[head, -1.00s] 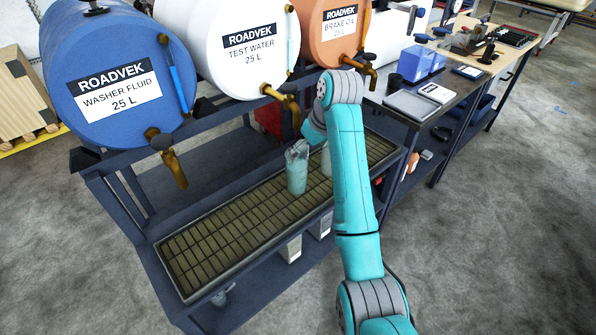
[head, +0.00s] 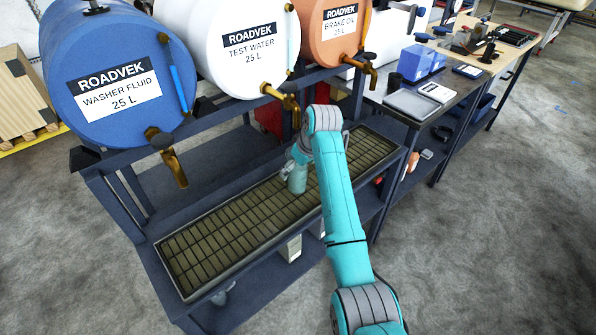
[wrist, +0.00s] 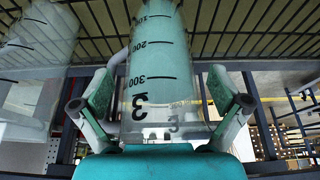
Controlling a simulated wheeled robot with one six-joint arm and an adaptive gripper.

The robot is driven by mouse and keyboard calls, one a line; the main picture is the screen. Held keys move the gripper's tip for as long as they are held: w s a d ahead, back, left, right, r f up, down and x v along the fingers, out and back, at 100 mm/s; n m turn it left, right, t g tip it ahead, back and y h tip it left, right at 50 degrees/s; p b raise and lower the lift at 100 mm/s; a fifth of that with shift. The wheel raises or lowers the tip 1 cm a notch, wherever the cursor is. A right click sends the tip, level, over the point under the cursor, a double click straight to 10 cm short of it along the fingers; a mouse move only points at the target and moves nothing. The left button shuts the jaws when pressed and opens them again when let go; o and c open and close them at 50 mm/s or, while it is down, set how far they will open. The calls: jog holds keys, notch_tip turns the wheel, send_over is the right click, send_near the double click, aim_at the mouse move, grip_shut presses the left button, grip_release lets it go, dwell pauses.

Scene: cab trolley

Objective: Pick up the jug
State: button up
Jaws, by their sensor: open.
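In the wrist view a clear jug (wrist: 157,58) with black scale marks and a large 3 stands between the two teal fingers of my gripper (wrist: 160,90). The fingers are apart, one on each side of the jug, with a visible gap on the right. A pale curved piece, perhaps its handle, shows near the left finger. In the head view my gripper (head: 297,175) is low over the slatted drip grate (head: 215,235). The jug cannot be made out clearly there, partly behind my arm.
A second clear vessel (wrist: 38,40) is close on the left in the wrist view. Brass taps of the blue (head: 110,70), white (head: 240,40) and orange (head: 335,25) drums overhang the grate's back edge. The grate's left half is clear. A workbench (head: 385,115) adjoins right.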

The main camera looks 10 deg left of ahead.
jog(key=c, duration=1.4)
jog(key=shift+o, duration=0.2)
jog(key=shift+r, duration=0.1)
